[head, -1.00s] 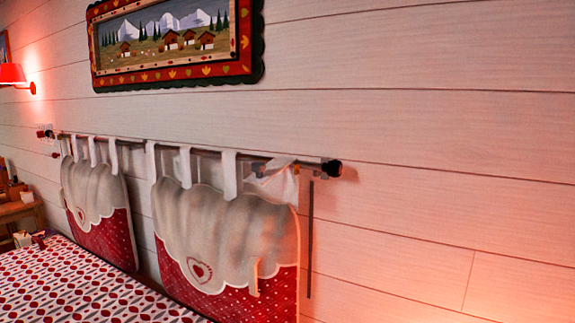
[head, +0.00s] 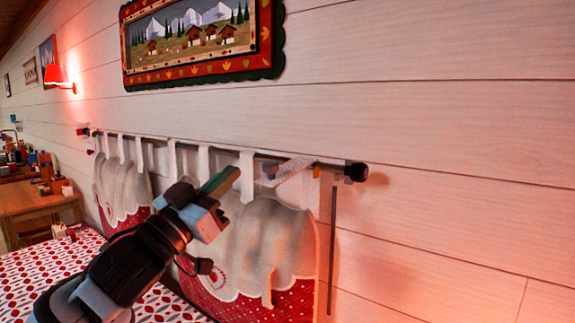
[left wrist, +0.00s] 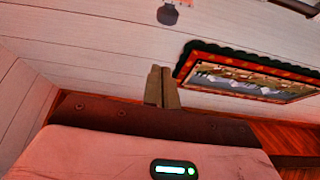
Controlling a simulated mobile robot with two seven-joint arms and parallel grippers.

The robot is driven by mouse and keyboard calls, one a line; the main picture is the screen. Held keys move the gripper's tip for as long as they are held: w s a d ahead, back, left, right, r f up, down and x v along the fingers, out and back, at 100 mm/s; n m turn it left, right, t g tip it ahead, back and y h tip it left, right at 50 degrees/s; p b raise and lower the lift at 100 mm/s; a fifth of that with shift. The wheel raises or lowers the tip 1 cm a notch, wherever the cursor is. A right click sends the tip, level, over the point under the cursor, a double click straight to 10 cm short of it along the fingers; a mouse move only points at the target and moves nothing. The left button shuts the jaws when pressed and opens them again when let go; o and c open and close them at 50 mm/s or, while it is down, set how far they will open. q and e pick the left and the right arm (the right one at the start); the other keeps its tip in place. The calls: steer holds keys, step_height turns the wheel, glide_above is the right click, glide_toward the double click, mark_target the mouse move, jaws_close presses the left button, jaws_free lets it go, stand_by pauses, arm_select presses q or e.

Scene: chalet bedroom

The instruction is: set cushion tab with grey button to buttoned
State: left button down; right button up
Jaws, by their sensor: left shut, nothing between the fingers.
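Two headboard cushions hang by white tabs from a dark rod (head: 275,155) on the wall. The near cushion (head: 290,240) has a grey scalloped top over red dotted cloth. Its rightmost tab (head: 297,182) is slanted and looks loose by the rod's right end; the other tabs go up to the rod. My left gripper (head: 228,180) is shut and empty in front of the near cushion, left of the slanted tab, and hides part of the cushion. Its shut fingers also show in the left wrist view (left wrist: 161,88). My right gripper is not in view.
The far cushion (head: 122,190) hangs to the left. A bed with a red-patterned cover (head: 30,275) lies below. A framed mountain picture (head: 200,72) and a red lamp (head: 58,76) are on the wall. A dark knob (head: 355,172) ends the rod; wall to its right is bare.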

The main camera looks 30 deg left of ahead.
arm_select(q)
steer(key=shift+s+r, duration=0.1)
steer(key=shift+r, duration=0.2)
